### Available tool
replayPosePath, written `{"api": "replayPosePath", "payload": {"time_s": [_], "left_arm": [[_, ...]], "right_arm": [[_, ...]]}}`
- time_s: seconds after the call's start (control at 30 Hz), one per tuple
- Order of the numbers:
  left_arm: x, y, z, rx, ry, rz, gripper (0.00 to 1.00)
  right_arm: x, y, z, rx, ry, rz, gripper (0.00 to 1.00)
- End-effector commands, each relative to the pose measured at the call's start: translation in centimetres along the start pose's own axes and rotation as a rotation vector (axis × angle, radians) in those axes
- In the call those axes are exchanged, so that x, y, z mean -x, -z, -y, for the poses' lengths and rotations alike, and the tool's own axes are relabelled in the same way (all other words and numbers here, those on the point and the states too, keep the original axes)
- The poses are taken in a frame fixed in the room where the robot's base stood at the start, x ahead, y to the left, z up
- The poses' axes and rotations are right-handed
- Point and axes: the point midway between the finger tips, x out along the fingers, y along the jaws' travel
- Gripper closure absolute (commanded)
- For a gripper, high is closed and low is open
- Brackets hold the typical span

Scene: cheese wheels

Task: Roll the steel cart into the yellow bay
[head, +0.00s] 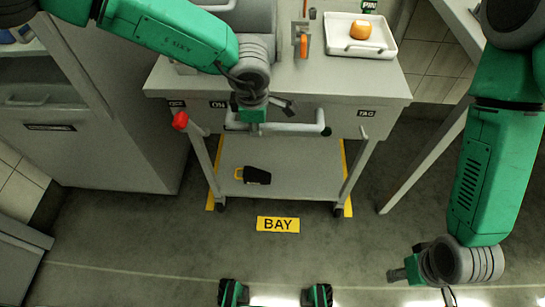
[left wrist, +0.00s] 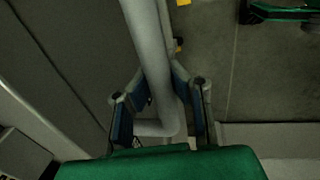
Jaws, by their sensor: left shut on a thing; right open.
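The steel cart (head: 310,182) has a grey lower shelf, slanting legs, small dark wheels and a pale bar handle (head: 300,127) at its front. Its legs stand between the yellow floor strips of the bay (head: 347,195), close beside them; the far end of the bay is hidden. A yellow BAY plate (head: 278,224) lies on the floor in front. My left gripper (head: 262,108) is shut on the handle. In the left wrist view the bar (left wrist: 150,55) runs between its fingers (left wrist: 160,108) near a bend. My right gripper (head: 420,283) is open and empty at the lower right, away from the cart.
A grey top (head: 310,82) above the shelf carries a white tray (head: 388,47) with an orange cheese wheel (head: 361,29). A black and yellow item (head: 256,175) lies on the shelf. A grey cabinet (head: 95,150) stands at left. Floor in front is clear.

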Motion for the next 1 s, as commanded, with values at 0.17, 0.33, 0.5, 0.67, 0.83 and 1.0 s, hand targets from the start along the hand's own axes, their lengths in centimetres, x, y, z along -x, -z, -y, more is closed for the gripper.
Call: {"api": "replayPosePath", "payload": {"time_s": [0.17, 0.33, 0.5, 0.67, 0.83, 1.0], "left_arm": [[0.0, 0.0, -1.0, 0.001, -0.002, 0.0, 1.0], [-0.1, 0.0, -1.7, 0.002, -0.001, 0.001, 1.0], [-0.2, 0.0, -2.0, 0.0, -0.002, 0.001, 1.0], [-0.3, -0.1, -2.5, 0.002, -0.002, 0.001, 1.0], [-0.5, 0.0, -3.5, 0.002, -0.004, 0.0, 1.0], [-0.6, 0.0, -4.2, 0.003, -0.003, 0.0, 1.0]], "right_arm": [[0.7, 0.0, 0.0, 0.0, 0.0, 0.0, 0.57], [1.1, 0.1, 0.0, 0.0, 0.0, 0.0, 0.57], [1.2, 0.1, 0.0, 0.0, 0.0, 0.0, 0.57], [1.3, 0.1, 0.0, 0.0, 0.0, 0.0, 0.57], [1.6, 0.1, 0.0, 0.0, 0.0, 0.0, 0.57], [1.8, 0.1, 0.0, 0.0, 0.0, 0.0, 0.57]]}}
